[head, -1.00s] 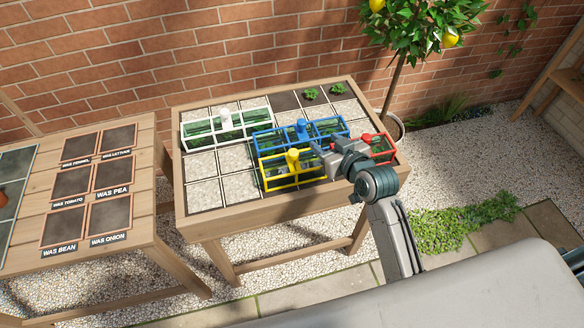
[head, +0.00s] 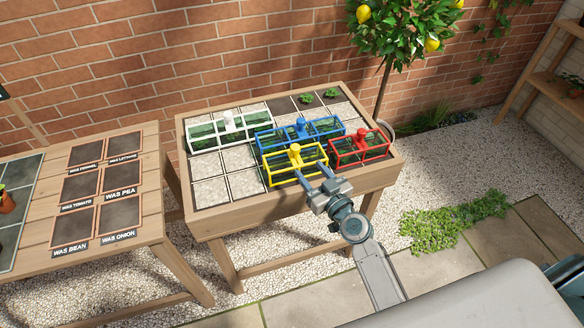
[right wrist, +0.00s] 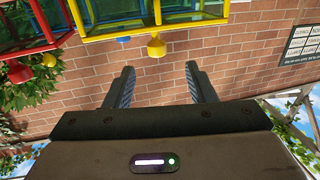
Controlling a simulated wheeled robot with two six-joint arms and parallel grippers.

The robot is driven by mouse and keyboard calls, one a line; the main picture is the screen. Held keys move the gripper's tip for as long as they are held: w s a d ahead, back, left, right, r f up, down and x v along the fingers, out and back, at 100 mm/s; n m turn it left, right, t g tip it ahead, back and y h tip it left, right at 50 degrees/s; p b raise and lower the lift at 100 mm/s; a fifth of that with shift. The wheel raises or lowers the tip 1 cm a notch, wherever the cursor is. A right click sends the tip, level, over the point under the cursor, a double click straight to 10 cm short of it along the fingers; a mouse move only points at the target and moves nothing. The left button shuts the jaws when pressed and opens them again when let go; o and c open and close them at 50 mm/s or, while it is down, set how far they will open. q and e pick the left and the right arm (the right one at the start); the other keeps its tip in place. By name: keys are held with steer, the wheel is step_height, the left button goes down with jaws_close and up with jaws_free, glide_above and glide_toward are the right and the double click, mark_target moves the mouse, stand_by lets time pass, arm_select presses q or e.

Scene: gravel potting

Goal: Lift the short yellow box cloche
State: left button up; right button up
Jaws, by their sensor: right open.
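The short yellow box cloche (head: 295,155), clear-paned with a round knob on top, stands on the potting table in the head view. Its frame and knob (right wrist: 157,47) also show at the top of the right wrist view, which looks upside down. My right gripper (head: 314,175) is open and empty at the near right side of the yellow cloche. In the right wrist view its two fingers (right wrist: 160,72) are spread, with the knob beyond the gap between them; no contact shows. My left gripper is not in view.
A red cloche (head: 360,148) stands close to the right of the yellow one. A longer blue cloche (head: 318,132) is right behind it, and a long white cloche (head: 228,130) is at the back left. Bare gravel squares (head: 209,191) lie to the left.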

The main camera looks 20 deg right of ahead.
mark_target(298, 151)
steer(key=p+x, duration=0.1)
steer(key=x, duration=0.3)
steer(key=shift+w, duration=0.5)
steer(key=shift+w+a+r, duration=0.1)
steer(key=shift+w+r, duration=0.1)
steer(key=shift+w, duration=0.05)
steer(key=shift+w+a+r+p, duration=0.1)
steer(key=shift+w+r+p, duration=0.1)
steer(key=shift+w+p, duration=0.35)
steer(key=shift+w+r+p, duration=0.25)
steer(key=shift+w+p, duration=0.2)
steer(key=shift+w, duration=0.15)
steer(key=shift+w+a+f, duration=0.15)
steer(key=shift+w, duration=0.35)
steer(key=shift+w+a+f, duration=0.1)
steer(key=shift+w, duration=0.6)
steer(key=shift+s, duration=0.1)
steer(key=shift+c, duration=1.1)
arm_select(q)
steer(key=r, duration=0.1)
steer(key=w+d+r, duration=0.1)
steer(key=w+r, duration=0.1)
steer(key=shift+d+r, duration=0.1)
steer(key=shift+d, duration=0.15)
arm_select(e)
jaws_close()
